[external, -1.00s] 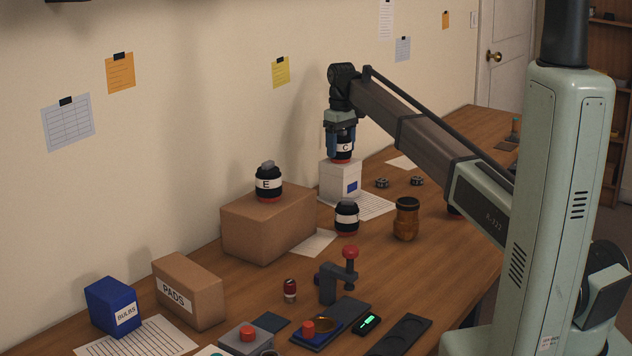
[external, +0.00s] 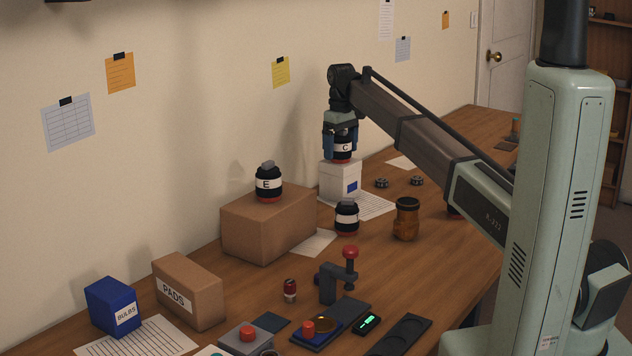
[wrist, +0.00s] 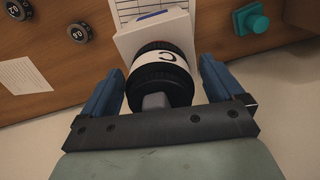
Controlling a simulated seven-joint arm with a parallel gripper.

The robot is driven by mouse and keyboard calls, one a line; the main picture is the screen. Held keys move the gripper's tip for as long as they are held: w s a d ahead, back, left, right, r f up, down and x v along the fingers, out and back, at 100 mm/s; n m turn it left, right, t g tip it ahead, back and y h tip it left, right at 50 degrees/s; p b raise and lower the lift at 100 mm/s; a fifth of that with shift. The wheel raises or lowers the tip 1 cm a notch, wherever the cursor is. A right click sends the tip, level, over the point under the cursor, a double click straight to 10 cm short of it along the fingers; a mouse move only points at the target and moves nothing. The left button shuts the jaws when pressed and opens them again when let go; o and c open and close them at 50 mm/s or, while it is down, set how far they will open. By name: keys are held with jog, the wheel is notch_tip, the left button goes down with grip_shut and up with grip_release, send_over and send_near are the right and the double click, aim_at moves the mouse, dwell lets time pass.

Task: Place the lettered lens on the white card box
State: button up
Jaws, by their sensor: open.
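A black lens with a white band lettered C (external: 343,148) and a red base ring stands upright on top of the white card box (external: 338,181). My gripper (external: 341,150) is around the lens, fingers down on either side. In the wrist view the lens (wrist: 161,75) sits between the two blue fingers (wrist: 160,88), with a gap on each side, so the gripper is open. The white box (wrist: 150,30) shows beneath the lens. Another lens lettered E (external: 268,183) stands on a large brown box. A third black lens with a white band (external: 346,218) stands on the table.
The brown box (external: 265,225) is left of the white box, by the wall. An amber jar (external: 406,219) stands at right. Small dark dials (external: 382,183) lie behind it. A red-knobbed clamp (external: 345,275) and trays are in front.

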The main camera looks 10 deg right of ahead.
notch_tip(320, 180, up, 13)
jog(key=shift+f, duration=0.15)
dwell(0.4)
jog(key=shift+o, duration=0.5)
jog(key=s+d+f+n+t+y, duration=0.1)
jog(key=s+d+f+y, duration=0.15)
jog(key=d+f, duration=0.55)
jog(key=s+d+f+n+t+y, duration=0.1)
jog(key=d+f+y, duration=0.3)
jog(key=d, duration=0.8)
jog(key=s+d+f+t+y, duration=0.1)
jog(key=s+d+f+t, duration=0.2)
jog(key=d, duration=0.4)
jog(key=s+d+f+m+t, duration=0.15)
jog(key=s+d, duration=0.25)
jog(key=d, duration=0.4)
jog(key=s+d+f+t+y, duration=0.1)
jog(key=s+d+t, duration=0.3)
jog(key=d, duration=0.3)
jog(key=x, duration=0.9)
jog(key=shift+w+a+f, duration=0.1)
jog(key=shift+w+a, duration=0.05)
jog(key=shift+w, duration=0.2)
jog(key=shift+s, duration=0.1)
